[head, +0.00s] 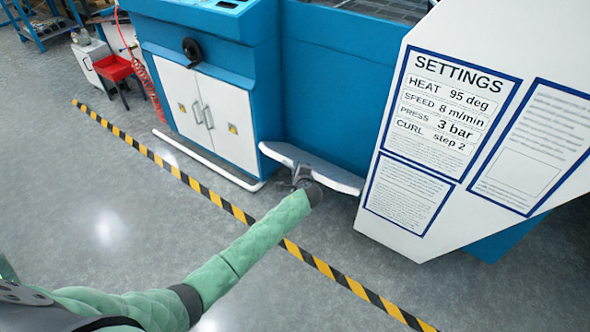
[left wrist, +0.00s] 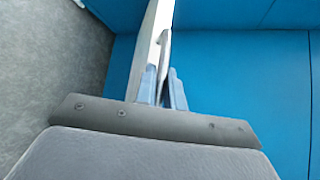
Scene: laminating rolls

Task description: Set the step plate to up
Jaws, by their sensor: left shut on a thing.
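The step plate (head: 325,172) is a pale grey plate at the foot of the blue machine, in the middle of the head view. I cannot tell its exact tilt. My left gripper (head: 302,176) is at the plate's front edge, low down, and partly hidden by its own wrist. In the left wrist view the plate shows edge-on as a narrow white strip (left wrist: 157,35), and the blue fingers of the left gripper (left wrist: 163,82) are shut on its edge. My right gripper is not in view.
The blue machine (head: 335,95) stands behind the plate, with a white-doored cabinet (head: 207,110) at left and a low white rail (head: 212,162) before it. A white settings panel (head: 450,120) juts out at right. Yellow-black floor tape (head: 235,210) crosses open grey floor.

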